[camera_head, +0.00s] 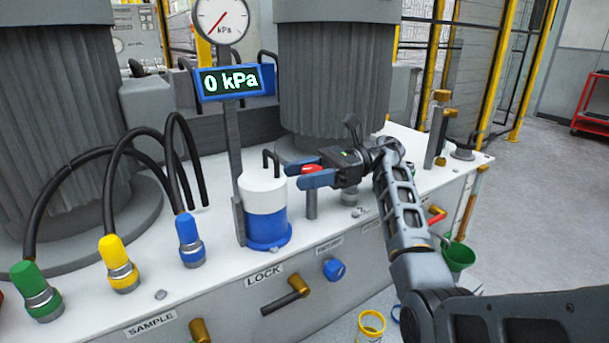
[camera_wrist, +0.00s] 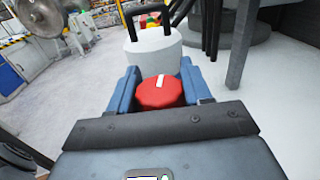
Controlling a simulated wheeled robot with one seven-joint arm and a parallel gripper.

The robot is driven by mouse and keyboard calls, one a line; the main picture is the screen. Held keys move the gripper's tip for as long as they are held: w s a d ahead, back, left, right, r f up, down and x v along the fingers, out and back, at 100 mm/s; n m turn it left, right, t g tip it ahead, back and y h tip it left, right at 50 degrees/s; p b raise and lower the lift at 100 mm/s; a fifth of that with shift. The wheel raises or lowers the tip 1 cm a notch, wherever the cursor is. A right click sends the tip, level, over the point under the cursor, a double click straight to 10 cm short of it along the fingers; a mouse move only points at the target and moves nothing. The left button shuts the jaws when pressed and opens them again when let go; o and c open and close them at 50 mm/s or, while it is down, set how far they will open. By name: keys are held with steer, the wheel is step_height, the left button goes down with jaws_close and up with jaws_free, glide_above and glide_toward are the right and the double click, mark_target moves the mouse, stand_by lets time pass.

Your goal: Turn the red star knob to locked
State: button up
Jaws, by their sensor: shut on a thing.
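The red star knob (camera_head: 311,169) sits on top of a short grey post on the white bench top. It also shows in the wrist view (camera_wrist: 160,92) as a red knob with a white mark on its top. My gripper (camera_head: 306,176) has its blue fingers on both sides of the knob and is shut on it. In the wrist view the fingers (camera_wrist: 158,90) flank the knob left and right. The label LOCK (camera_head: 263,275) is on the bench's front face, below a white and blue canister. The knob's underside is partly hidden by the fingers.
The white and blue canister (camera_head: 265,205) stands close left of the knob. Hoses with green, yellow and blue (camera_head: 189,230) connectors are further left. A brass-tipped post (camera_head: 438,125) stands to the right.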

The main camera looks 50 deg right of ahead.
steer(key=o, duration=1)
steer(key=shift+c, duration=0.2)
steer(key=b+v, duration=0.1)
steer(key=v, duration=0.6)
steer(key=shift+s+d, duration=0.15)
steer(key=shift+d, duration=0.2)
steer(key=shift+c, duration=0.3)
